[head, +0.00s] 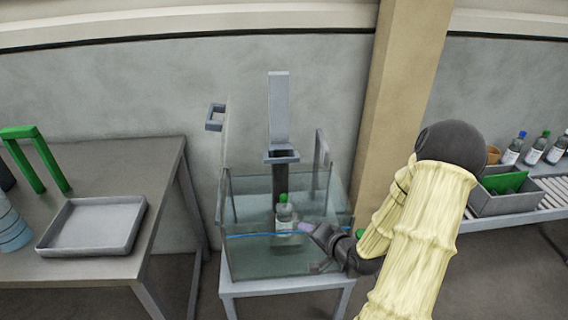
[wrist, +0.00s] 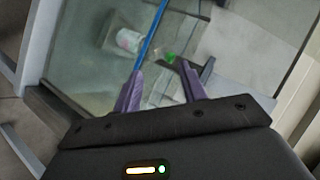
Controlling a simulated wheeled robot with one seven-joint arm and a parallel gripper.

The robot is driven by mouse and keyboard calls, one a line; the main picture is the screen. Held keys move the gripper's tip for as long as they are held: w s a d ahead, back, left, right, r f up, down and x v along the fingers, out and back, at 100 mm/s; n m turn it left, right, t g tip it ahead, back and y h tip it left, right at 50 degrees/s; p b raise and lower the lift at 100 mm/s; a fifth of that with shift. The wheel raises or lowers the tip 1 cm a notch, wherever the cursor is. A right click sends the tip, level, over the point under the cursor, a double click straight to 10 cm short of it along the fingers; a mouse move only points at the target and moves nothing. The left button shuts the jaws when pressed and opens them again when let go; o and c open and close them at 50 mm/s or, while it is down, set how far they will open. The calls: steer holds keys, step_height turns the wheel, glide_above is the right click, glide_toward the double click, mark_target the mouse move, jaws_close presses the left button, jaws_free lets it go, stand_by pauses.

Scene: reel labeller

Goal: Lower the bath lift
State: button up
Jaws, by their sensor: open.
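The glass bath (head: 250,262) stands on a small grey table. Behind and in it is what looks like the lift: a tall grey plate (head: 279,105), a square bracket (head: 281,156) and a dark post going down. A clear bottle with a green cap (head: 284,212) is upright in the bath by the post; it also shows in the wrist view (wrist: 128,40). My gripper (head: 306,229) is at the bath's front right, its purple fingers apart and empty in the wrist view (wrist: 163,75). Whether it is over or inside the bath I cannot tell.
Left is a table with a shallow tray (head: 95,226) and green stand (head: 38,155). Right, past a pillar (head: 398,80), are a grey bin (head: 505,201) and several bottles.

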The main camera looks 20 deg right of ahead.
steer(key=s+a+r+n+g+h, duration=0.2)
steer(key=s+a+r+n+g, duration=0.7)
steer(key=s+a, duration=0.3)
steer(key=shift+a+n+h, duration=0.4)
steer(key=shift+a+n, duration=0.3)
steer(key=shift+a, duration=0.2)
